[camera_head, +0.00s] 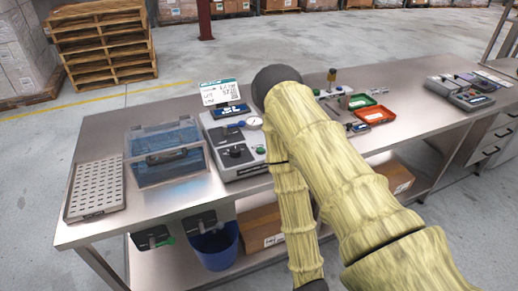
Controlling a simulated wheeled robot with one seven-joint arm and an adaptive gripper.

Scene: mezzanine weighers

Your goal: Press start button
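A grey and white bench machine (226,140) stands on the metal worktable. Its sloped front carries black knobs (235,152), a round white gauge (254,122) and a small green button (260,150) near its right edge. A blue part (241,124) shows beside the gauge. No label reading "start" can be made out, so I cannot tell which control is the start button. My arm, in a yellowish sleeve, stands just right of the machine and covers part of the bench. My gripper is not visible.
A clear lidded box with blue contents (166,152) and a perforated tray (96,188) are left of the machine. A sign (220,92) stands behind it. A blue bin (215,246) is below the bench.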

